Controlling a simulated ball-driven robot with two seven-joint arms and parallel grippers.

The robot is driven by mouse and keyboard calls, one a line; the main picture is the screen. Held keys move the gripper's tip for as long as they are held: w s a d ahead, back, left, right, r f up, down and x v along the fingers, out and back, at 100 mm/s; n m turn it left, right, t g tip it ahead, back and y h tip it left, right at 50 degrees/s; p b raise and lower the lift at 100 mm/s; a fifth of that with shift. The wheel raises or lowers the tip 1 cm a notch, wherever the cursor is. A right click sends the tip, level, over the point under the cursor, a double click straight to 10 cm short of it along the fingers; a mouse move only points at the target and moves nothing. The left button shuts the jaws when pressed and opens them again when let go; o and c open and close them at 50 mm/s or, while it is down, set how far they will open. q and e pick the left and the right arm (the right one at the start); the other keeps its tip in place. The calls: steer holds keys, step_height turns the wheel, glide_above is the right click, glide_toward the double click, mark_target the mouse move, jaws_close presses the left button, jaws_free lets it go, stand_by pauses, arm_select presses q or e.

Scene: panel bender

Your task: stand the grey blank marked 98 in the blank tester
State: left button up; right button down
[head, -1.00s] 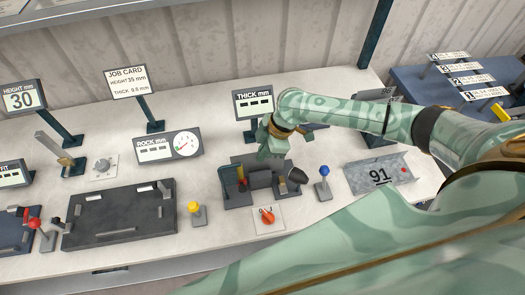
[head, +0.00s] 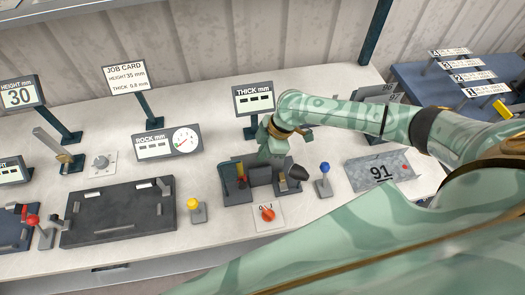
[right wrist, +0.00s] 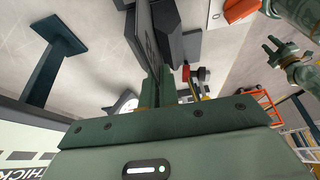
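The blank tester (head: 236,195) is the dark fixture in the middle of the bench, below the THICK mm display (head: 254,99). My right gripper (head: 272,156) points down over the tester. In the right wrist view its fingers (right wrist: 158,92) are close together beside a dark upright plate (right wrist: 143,28); I cannot tell whether they grip it. No number 98 is readable, so I cannot make out the blank marked 98. A small green hand, probably my left gripper (right wrist: 283,58), shows in the right wrist view.
A blue-knobbed lever (head: 324,180) stands close right of the tester, a red knob (head: 267,213) in front and a yellow button (head: 195,209) to the left. A dark flat fixture (head: 120,212) lies further left. Numbered labels stand on the blue table (head: 420,82) at right.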

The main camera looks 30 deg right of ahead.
steer(key=shift+f, duration=0.3)
steer(key=c, duration=1.6)
jaws_free()
steer(key=p+v, duration=0.1)
steer(key=v, duration=1.5)
steer(key=shift+d+r, duration=0.1)
steer(key=shift+r, duration=0.1)
steer(key=shift+f, duration=0.1)
